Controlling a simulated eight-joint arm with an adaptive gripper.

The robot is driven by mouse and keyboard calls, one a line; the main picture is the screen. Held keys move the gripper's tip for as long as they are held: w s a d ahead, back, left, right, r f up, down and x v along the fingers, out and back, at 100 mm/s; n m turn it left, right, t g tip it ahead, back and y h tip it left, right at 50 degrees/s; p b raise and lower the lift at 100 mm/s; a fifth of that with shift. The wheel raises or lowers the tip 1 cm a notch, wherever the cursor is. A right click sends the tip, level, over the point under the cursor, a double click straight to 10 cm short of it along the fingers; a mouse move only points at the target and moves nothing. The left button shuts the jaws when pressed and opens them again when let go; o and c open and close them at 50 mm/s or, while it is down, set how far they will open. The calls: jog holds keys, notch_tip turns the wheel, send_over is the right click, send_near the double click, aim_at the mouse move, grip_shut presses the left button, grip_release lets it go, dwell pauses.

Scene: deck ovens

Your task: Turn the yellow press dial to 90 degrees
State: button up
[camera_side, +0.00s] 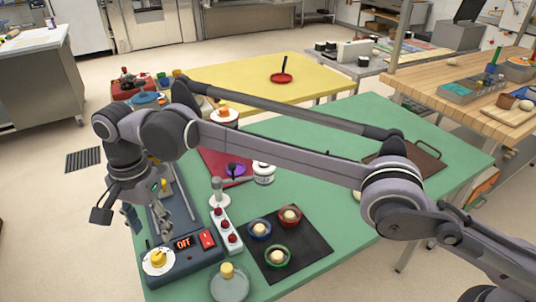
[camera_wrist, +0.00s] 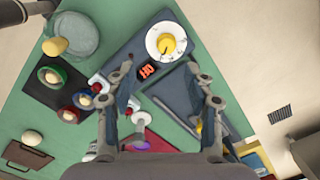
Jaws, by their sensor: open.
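The yellow press dial (camera_side: 157,261) is a yellow knob on a white round plate at the front left of a dark blue-grey press (camera_side: 185,268). In the wrist view the dial (camera_wrist: 166,43) lies ahead of and between my fingertips, with marks around its white plate. My gripper (camera_wrist: 160,70) is open and empty, with one finger on each side. In the side view my gripper (camera_side: 150,225) hangs above the press, behind the dial and apart from it.
A red switch (camera_side: 207,239) sits right of the display. A white strip with red buttons (camera_side: 227,232) stands beside the press. A black mat (camera_side: 305,262) with several coloured rings and a grey round dish (camera_side: 230,287) are further right on the green table (camera_side: 320,145).

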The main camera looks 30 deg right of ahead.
aim_at(157, 255)
jog(key=w+d+r+m+g+y, duration=0.1)
jog(key=w+d+m+g+y, duration=0.1)
jog(key=w+d+y, duration=0.15)
jog(key=shift+h, duration=0.25)
jog(key=x, duration=0.7)
jog(key=a+x, duration=0.1)
jog(key=x, duration=0.3)
jog(key=shift+s+d+r, duration=0.1)
jog(key=shift+s+r, duration=0.05)
jog(key=shift+r, duration=0.05)
grip_shut()
